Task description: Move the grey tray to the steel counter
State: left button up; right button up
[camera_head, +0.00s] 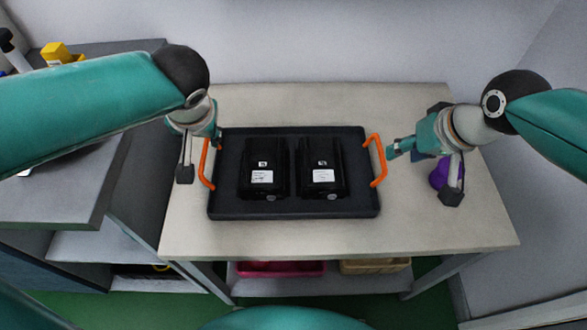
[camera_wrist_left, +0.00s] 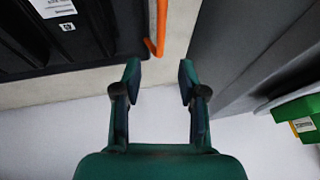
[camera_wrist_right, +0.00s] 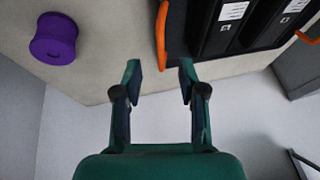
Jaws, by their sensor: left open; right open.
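The dark grey tray (camera_head: 295,213) lies flat on a pale table (camera_head: 300,105) and holds two black devices with white labels, a left one (camera_head: 264,160) and a right one (camera_head: 320,160). It has an orange left handle (camera_head: 205,165) and an orange right handle (camera_head: 379,160). My left gripper (camera_head: 201,158) is open beside the left handle; in the left wrist view that handle (camera_wrist_left: 158,30) appears ahead of the open fingers (camera_wrist_left: 159,75). My right gripper (camera_head: 422,172) is open to the right of the right handle, which also shows ahead in the right wrist view (camera_wrist_right: 160,38). Neither gripper holds anything.
A purple spool (camera_head: 439,176) stands on the table near my right gripper. A grey-topped unit (camera_head: 60,195) stands at left, with yellow items (camera_head: 58,52) at its back. Below the table are a pink bin (camera_head: 280,269) and a tan bin (camera_head: 375,266). A wall stands behind.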

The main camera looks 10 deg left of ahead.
aim_at(205, 148)
pick_arm(q)
jog(key=x, duration=0.9)
jog(key=shift+w+a+f, duration=0.15)
jog(key=shift+f, duration=0.15)
pick_arm(e)
jog(key=x, duration=0.9)
jog(key=shift+w+a+f, duration=0.1)
jog(key=shift+w+f, duration=0.05)
jog(key=shift+f, duration=0.2)
pick_arm(q)
grip_shut()
pick_arm(e)
grip_shut()
pick_arm(q)
jog(key=shift+r, duration=0.1)
pick_arm(e)
jog(key=shift+r, duration=0.15)
